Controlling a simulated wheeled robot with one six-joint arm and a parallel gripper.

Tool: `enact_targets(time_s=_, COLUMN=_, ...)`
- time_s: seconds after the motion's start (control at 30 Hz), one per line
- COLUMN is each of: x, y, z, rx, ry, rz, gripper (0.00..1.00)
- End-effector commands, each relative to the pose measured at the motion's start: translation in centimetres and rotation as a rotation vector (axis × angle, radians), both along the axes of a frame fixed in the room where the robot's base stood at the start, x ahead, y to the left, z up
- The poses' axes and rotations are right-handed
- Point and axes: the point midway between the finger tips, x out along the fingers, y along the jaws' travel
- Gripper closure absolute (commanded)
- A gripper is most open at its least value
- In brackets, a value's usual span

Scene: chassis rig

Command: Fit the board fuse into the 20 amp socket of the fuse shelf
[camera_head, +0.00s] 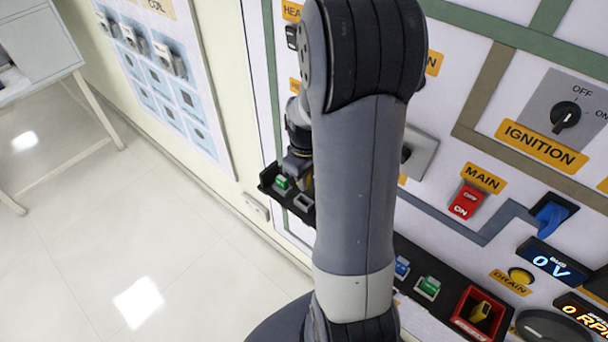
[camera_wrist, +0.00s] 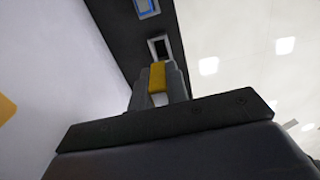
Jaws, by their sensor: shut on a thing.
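My gripper (camera_wrist: 158,82) is shut on a yellow board fuse (camera_wrist: 157,76), seen between the fingers in the wrist view. The black fuse shelf (camera_wrist: 118,38) lies beyond it. An empty light-rimmed socket (camera_wrist: 159,46) shows just past the fuse, and a blue fuse (camera_wrist: 145,8) sits farther along. I cannot tell whether the held fuse touches the shelf. In the head view my gripper is mostly hidden by my arm, above the left end of the shelf (camera_head: 268,180). A green fuse (camera_head: 282,184) and a socket with a dark opening (camera_head: 304,201) show there. My arm hides the shelf's middle.
Right of my arm, the shelf bears a blue fuse (camera_head: 402,267), a green fuse (camera_head: 428,287) and a red box with a yellow part (camera_head: 480,312). The wall panel carries a red MAIN switch (camera_head: 466,201) and an ignition knob (camera_head: 565,116).

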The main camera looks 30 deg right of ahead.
Motion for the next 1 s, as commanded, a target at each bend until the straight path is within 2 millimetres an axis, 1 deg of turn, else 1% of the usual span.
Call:
enact_targets(time_s=0.17, x=-0.2, y=-0.1, z=0.0, rx=0.0, ry=-0.001, rz=-0.001, gripper=1.0)
enact_targets(time_s=0.27, x=-0.2, y=-0.1, z=-0.6, rx=0.0, ry=-0.001, rz=0.0, gripper=1.0)
enact_targets(time_s=0.8, x=-0.2, y=-0.1, z=-5.3, rx=0.0, ry=0.0, rz=0.0, gripper=1.0)
enact_targets(time_s=1.0, x=-0.2, y=-0.1, z=-5.9, rx=0.0, ry=-0.001, rz=0.0, gripper=1.0)
